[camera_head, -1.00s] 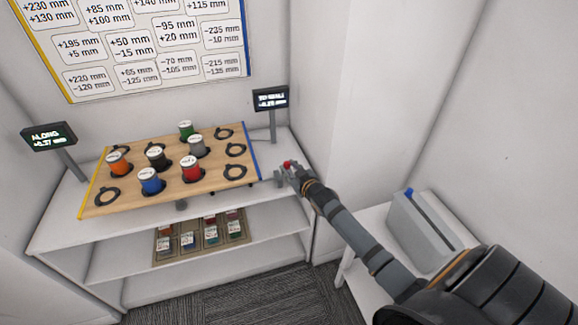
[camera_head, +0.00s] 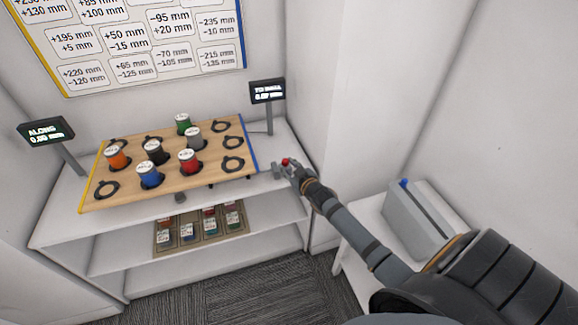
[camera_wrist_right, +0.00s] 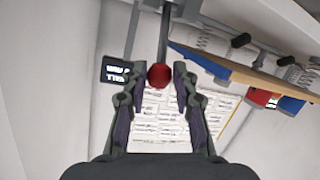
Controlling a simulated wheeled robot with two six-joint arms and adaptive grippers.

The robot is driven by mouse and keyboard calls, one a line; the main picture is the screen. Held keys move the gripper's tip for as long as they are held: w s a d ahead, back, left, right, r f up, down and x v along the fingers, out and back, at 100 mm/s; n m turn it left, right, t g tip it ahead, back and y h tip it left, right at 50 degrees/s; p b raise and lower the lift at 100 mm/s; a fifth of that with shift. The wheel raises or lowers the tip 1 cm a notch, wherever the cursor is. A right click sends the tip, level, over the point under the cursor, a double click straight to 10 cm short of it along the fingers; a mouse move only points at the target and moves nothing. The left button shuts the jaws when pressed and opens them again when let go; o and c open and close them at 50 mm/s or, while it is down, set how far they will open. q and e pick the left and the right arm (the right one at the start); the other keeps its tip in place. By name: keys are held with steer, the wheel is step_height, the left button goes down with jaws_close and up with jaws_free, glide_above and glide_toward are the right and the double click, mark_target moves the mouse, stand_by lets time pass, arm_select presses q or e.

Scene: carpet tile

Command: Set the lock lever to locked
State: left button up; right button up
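The lock lever shows in the right wrist view as a dark rod (camera_wrist_right: 165,38) with a round red knob (camera_wrist_right: 159,76) at its end. In the head view the red knob (camera_head: 285,162) is small, just right of the wooden board (camera_head: 213,181). My right gripper (camera_wrist_right: 156,72) has its fingers apart, one on each side of the knob. A gap shows on the left of the knob and a narrower one on the right, so I see no firm grip. The lever's base and lock marks are not readable. My left gripper is out of view.
The board carries several coloured cans and empty black rings on a white shelf (camera_head: 60,231). Display screens read ALONG (camera_head: 46,131) and TO WALL (camera_head: 267,91). A lower tray (camera_head: 199,230) holds small cans. A grey box (camera_head: 420,218) stands under my right arm.

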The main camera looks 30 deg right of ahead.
steer(key=o, duration=0.4)
steer(key=shift+a+f, duration=0.1)
steer(key=shift+f, duration=0.35)
steer(key=shift+r, duration=0.15)
steer(key=v, duration=1.2)
